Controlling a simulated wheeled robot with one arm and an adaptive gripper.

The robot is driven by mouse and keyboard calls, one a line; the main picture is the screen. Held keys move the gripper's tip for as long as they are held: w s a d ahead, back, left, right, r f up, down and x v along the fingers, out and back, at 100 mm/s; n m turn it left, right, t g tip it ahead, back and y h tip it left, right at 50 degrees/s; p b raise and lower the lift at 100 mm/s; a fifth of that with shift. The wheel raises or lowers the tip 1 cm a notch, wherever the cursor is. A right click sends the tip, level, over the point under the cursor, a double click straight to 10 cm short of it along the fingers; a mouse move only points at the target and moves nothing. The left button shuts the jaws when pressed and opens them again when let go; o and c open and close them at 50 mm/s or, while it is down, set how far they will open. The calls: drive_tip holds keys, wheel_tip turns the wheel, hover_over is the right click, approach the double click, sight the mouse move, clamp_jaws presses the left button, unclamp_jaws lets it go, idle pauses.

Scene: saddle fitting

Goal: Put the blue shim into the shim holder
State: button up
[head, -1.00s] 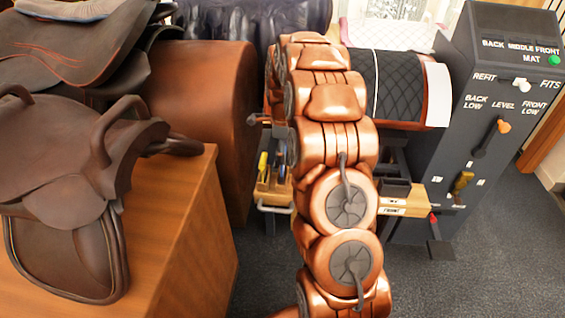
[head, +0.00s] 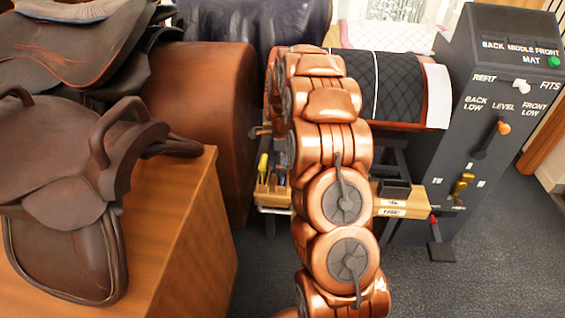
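My copper-coloured arm (head: 325,150) rises through the middle of the head view and hides much of the bench behind it. My gripper is out of sight behind the arm. A wooden rack (head: 272,198) with yellow-handled tools shows just left of the arm. A small bluish item (head: 281,158) stands by it, partly covered by the arm; I cannot tell whether it is the blue shim. A wooden ledge (head: 405,200) with small labels and dark blocks shows right of the arm. I cannot make out which part is the shim holder.
A brown saddle (head: 75,200) sits on a wooden cabinet (head: 185,235) at left. A large brown leather form (head: 205,110) stands behind it. A quilted black pad (head: 400,85) lies behind the arm. A grey control panel (head: 500,120) with levers stands at right. Carpet is clear at lower right.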

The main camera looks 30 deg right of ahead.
idle(0.3)
wheel_tip(320, 180, up, 12)
drive_tip(key=s+a+r+n, duration=0.4)
drive_tip(key=s+a+n, duration=0.2)
drive_tip(key=a, duration=0.3)
drive_tip(key=s+a+n+g, duration=0.1)
drive_tip(key=s+a+n, duration=0.4)
drive_tip(key=s, duration=0.5)
drive_tip(key=s+a+n+g, duration=0.1)
drive_tip(key=s+a+n, duration=0.4)
drive_tip(key=s+n, duration=0.3)
drive_tip(key=s+a+n, duration=0.5)
drive_tip(key=s+n, duration=0.2)
drive_tip(key=s, duration=0.6)
drive_tip(key=shift+s+f+g, duration=0.1)
drive_tip(key=shift+s+g, duration=0.3)
